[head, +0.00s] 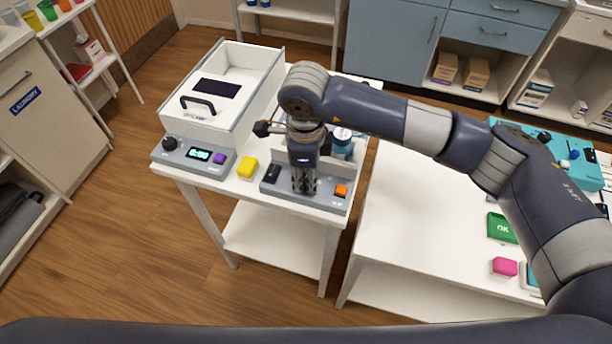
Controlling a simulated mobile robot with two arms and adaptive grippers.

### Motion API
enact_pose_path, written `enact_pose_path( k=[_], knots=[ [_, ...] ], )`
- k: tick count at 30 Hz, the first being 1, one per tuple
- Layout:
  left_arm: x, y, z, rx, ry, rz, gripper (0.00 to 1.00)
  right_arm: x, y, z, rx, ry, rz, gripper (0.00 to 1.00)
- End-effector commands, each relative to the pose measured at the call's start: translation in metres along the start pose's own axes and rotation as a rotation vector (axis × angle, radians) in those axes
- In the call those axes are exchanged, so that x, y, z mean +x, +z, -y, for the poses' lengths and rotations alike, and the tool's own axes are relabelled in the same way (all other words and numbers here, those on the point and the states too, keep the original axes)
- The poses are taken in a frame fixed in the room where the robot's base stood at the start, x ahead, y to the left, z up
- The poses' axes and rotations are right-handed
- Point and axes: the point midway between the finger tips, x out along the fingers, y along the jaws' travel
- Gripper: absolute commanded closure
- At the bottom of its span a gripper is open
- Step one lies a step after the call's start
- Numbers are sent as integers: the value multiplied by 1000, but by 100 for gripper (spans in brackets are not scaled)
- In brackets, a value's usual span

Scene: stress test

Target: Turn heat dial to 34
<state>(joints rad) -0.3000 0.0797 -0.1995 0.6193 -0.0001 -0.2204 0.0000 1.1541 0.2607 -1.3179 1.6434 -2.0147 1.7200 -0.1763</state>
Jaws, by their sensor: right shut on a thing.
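My right gripper (304,186) points straight down onto the front panel of a grey hotplate-like device (325,202) on the small white table. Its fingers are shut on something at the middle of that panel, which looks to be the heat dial. The fingers hide the dial, so its mark and setting cannot be read. A black switch (270,174) is left of the fingers and an orange button (341,191) is right of them. A blue bottle with a white cap (342,143) stands behind the panel, partly covered by my arm. My left gripper is not in view.
A white box-shaped device (222,107) with a black knob (170,143), lit display (200,154) and purple button (219,158) stands close on the left. A yellow block (247,168) lies between the devices. A pink block (504,266) and green OK pad (500,228) are on the right table.

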Motion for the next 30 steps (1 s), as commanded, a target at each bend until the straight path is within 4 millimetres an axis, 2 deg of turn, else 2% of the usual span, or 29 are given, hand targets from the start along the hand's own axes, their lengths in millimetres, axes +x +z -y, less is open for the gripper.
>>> enact_pose_path(
  k=[11, 12, 14, 15, 26, 30],
  knots=[
    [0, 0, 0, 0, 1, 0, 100, -1, 1, 0, 2, -1, 3, 98],
    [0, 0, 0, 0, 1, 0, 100, -1, 1, 0, 2, -1, 3, 69],
    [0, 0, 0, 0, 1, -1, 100, -1, 1, 0, 2, -1, 2, 56],
    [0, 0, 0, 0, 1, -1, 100, -1, 1, 0, 2, -1, 2, 53],
    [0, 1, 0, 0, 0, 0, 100, -2, 0, 1, 3, -3, 1, 53],
    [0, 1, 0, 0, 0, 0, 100, -14, 1, 1, 2, -4, 2, 53]
  ],
)
